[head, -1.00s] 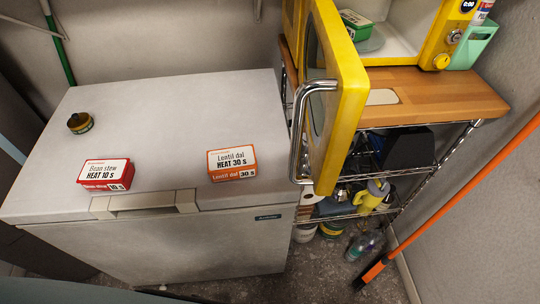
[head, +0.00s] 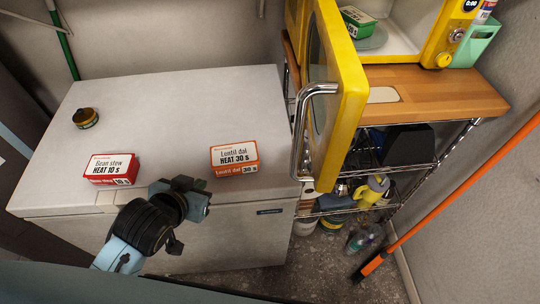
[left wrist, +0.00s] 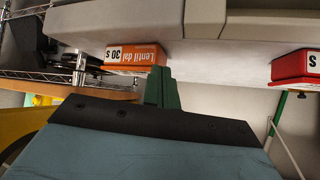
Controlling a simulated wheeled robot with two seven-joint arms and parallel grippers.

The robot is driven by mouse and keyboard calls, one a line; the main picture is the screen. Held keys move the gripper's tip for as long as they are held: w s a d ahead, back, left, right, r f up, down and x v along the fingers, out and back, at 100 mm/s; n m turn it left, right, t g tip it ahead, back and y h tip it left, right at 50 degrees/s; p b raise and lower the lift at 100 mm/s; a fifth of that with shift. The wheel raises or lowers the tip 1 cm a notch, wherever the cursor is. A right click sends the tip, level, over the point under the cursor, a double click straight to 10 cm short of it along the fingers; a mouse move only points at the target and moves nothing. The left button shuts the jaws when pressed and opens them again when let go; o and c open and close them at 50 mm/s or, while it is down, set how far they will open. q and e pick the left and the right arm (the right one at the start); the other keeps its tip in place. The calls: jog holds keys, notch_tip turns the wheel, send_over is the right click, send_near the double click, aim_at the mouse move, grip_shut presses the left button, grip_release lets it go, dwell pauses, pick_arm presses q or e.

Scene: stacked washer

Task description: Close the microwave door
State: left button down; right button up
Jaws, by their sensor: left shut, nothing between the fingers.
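The yellow microwave (head: 425,40) stands on a wooden shelf top at the upper right. Its yellow door (head: 350,105) is open and swung out toward me, with a silver bar handle (head: 300,130) on its left side. A green-and-white box (head: 358,20) sits inside on the plate. My left gripper (head: 200,195) is in front of the white chest freezer's front edge, below the lentil dal box and left of the door, apart from both. In the left wrist view its green fingers (left wrist: 160,88) are together and empty. My right gripper is not in view.
The white chest freezer (head: 190,115) bears a bean stew box (head: 112,170), a lentil dal box (head: 235,158) and a small dark can (head: 85,118). A wire rack (head: 400,180) stands under the microwave. An orange pole (head: 460,185) leans at right.

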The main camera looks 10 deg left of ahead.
pick_arm(q)
jog(key=w+d+r+m+t+h, duration=0.55)
jog(key=w+r+h, duration=0.4)
jog(key=r, duration=0.25)
jog(key=s+a+r+m+g+h, duration=0.1)
jog(key=s+a+m+g+h, duration=0.2)
jog(key=s+m+g+h, duration=1)
jog(key=w+d+n+g+y+p, duration=0.1)
jog(key=w+d+y, duration=0.1)
jog(key=d, duration=0.5)
jog(key=w+d+g+y+p, duration=0.1)
jog(key=w+d+g+y, duration=0.1)
jog(key=d, duration=0.5)
jog(key=shift+n+y+p, duration=0.3)
jog(key=shift+n+y, duration=0.05)
jog(key=shift+y, duration=0.2)
